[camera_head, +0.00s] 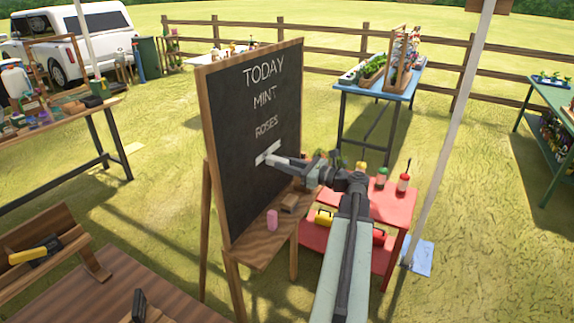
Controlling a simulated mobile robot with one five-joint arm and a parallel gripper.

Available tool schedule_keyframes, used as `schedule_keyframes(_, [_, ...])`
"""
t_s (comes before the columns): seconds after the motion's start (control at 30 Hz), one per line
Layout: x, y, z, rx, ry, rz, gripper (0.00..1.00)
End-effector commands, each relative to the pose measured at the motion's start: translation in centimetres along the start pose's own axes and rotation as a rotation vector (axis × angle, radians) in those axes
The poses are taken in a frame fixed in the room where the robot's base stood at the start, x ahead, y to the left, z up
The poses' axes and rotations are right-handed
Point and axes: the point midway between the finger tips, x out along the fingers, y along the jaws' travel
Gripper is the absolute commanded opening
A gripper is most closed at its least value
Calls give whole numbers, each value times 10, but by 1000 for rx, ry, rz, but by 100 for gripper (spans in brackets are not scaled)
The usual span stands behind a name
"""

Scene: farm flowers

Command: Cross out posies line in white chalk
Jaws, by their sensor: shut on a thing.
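The dark chalkboard (235,185) stands in a wooden frame on an easel, with TODAY, MINT and ROSES written in white. Below ROSES a short, slanting white patch (266,149) shows on the board; I cannot read any letters in it, and no legible posies line shows. My gripper (274,159) is at the board, just below this patch, shut on a small pale piece that looks like the white chalk. The piece is mostly hidden by the jaws, and I cannot tell whether its tip touches the board.
The easel's wooden ledge (252,250) holds a pink block (272,219) and a brown block (289,202). A red table (385,205) with bottles stands close on the right, partly behind my arm. A wooden bench (110,285) is at front left.

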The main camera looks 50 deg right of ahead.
Motion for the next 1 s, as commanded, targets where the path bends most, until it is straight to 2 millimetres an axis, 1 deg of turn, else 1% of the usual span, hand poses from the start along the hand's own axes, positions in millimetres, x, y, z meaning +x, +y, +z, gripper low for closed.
schedule_keyframes(1.0, [16,-1,0,0,0,-2,0])
